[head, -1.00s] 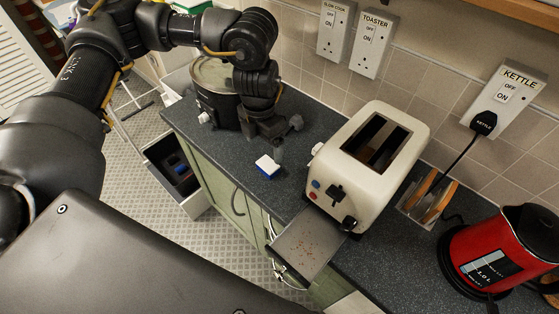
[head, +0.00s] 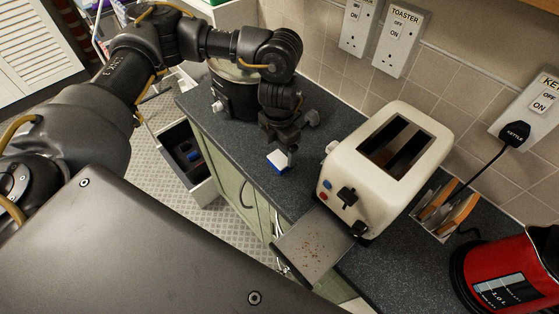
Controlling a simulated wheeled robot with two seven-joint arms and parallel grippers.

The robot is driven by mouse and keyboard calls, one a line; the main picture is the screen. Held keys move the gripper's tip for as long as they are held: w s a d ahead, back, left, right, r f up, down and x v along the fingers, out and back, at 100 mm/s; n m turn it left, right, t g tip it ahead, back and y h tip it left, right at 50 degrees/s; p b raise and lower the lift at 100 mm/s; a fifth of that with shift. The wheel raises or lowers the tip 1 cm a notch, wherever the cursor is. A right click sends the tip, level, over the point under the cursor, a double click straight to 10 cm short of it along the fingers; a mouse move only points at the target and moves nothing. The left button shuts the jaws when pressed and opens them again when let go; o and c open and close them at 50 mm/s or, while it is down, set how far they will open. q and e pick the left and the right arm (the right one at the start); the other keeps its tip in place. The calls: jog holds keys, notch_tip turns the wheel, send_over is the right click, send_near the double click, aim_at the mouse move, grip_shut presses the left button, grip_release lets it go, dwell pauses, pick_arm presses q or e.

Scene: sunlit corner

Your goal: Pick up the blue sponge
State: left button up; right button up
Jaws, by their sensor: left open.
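The blue sponge (head: 279,164), with a white top and a blue lower part, lies on the dark worktop between the slow cooker and the toaster. My left gripper (head: 288,152) points down right at the sponge, with a finger overlapping its right side in the head view. The gripper is open. I cannot tell whether the fingers touch the sponge, and the far finger is mostly hidden. My right gripper is not in view.
A cream toaster (head: 385,160) stands to the right, its crumb tray (head: 313,245) pulled out past the worktop edge. A slow cooker (head: 236,95) stands behind my left wrist. A red kettle (head: 510,270) is at the far right. An open drawer (head: 187,155) is below left.

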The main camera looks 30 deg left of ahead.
aim_at(279, 159)
pick_arm(q)
jog(key=shift+s+f, duration=0.15)
jog(key=shift+f, duration=0.2)
notch_tip(279, 159, down, 4)
jog(key=shift+d+f+p, duration=0.1)
jog(key=shift+f+p, duration=0.05)
jog(key=shift+p, duration=0.55)
jog(key=c, duration=1)
jog(key=shift+c, duration=0.2)
